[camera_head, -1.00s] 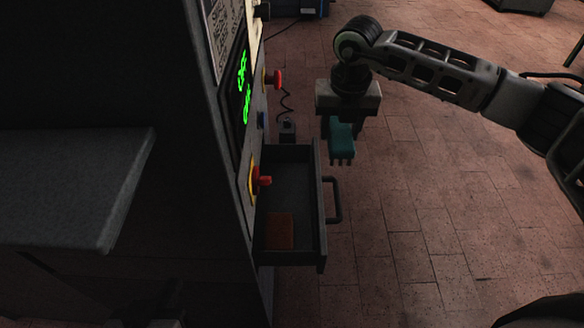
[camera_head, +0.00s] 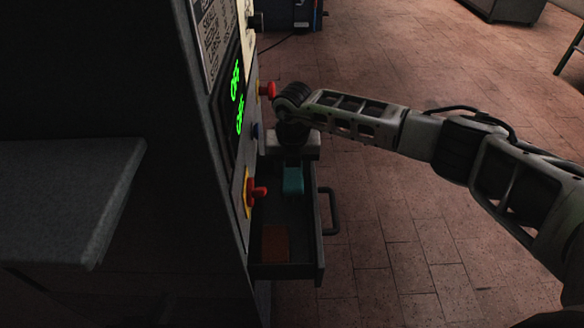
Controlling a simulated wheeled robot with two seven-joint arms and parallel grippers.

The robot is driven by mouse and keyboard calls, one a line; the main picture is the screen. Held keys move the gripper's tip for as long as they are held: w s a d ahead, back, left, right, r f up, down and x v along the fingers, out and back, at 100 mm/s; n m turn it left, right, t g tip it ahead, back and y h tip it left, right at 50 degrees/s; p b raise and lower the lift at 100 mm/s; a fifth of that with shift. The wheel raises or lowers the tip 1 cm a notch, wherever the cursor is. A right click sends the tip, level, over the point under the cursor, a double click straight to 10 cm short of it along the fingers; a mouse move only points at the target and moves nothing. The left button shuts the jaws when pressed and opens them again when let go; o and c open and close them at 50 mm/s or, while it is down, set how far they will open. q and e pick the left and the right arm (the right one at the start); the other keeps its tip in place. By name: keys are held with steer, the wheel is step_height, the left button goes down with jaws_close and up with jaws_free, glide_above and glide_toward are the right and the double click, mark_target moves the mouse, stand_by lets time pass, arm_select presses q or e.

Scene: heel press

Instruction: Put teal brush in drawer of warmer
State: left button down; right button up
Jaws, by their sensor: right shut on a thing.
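The teal brush (camera_head: 293,181) is at the far part of the open drawer (camera_head: 318,240), over or inside it; I cannot tell whether it touches the drawer floor. My right gripper (camera_head: 292,165) points down and is shut on the brush's upper end. The drawer sticks out to the right from the dark warmer (camera_head: 215,150), with its handle (camera_head: 331,211) on the right face. My left gripper is not clearly in view; only a dark shape shows at the bottom left.
A brown-orange block (camera_head: 275,243) lies in the near part of the drawer. Red knobs (camera_head: 257,192) and (camera_head: 267,90) stick out from the warmer's panel beside the drawer. A grey shelf (camera_head: 65,190) is at the left. The tiled floor (camera_head: 430,240) at the right is mostly clear.

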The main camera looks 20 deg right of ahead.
mark_target(293, 174)
arm_select(q)
steer(key=shift+s+f, duration=0.1)
arm_select(e)
steer(key=shift+f+b, duration=0.5)
steer(key=shift+f, duration=0.05)
steer(key=o, duration=1.2)
arm_select(q)
steer(key=shift+s+f, duration=0.15)
steer(key=shift+f, duration=0.2)
arm_select(e)
steer(key=shift+r, duration=0.15)
arm_select(q)
steer(key=shift+r+p, duration=0.5)
steer(key=shift+p, duration=0.55)
arm_select(e)
steer(key=r, duration=0.8)
steer(key=s+r, duration=0.1)
steer(key=r, duration=0.4)
